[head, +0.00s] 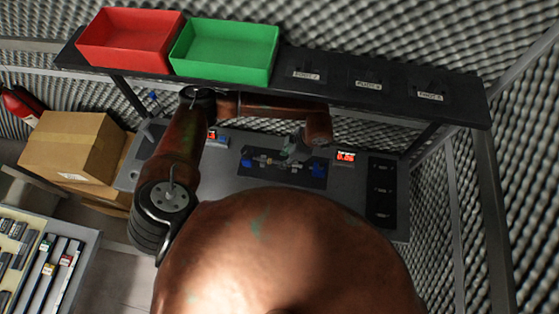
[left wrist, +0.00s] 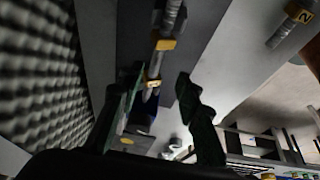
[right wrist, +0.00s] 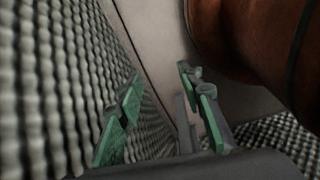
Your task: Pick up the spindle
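The spindle (head: 265,160) is a thin, stepped metallic rod with yellowish parts. It lies across blue supports on a dark mat (head: 283,180) on the workbench. My left gripper (head: 292,151) is over the right part of the spindle in the head view. In the left wrist view, the gripper (left wrist: 157,100) is open, with the spindle (left wrist: 157,62) running lengthwise near and between its green fingers. I cannot tell whether they touch it. My right gripper (right wrist: 162,112) is open and empty, near the foam wall and a grey surface; it is hidden in the head view.
A shelf (head: 308,93) above the bench carries a red bin (head: 130,40) and a green bin (head: 224,52). Two red-lit displays flank the mat, one on the right (head: 345,157). A cardboard box (head: 72,146) stands left; a labelled tray (head: 45,258) is lower left.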

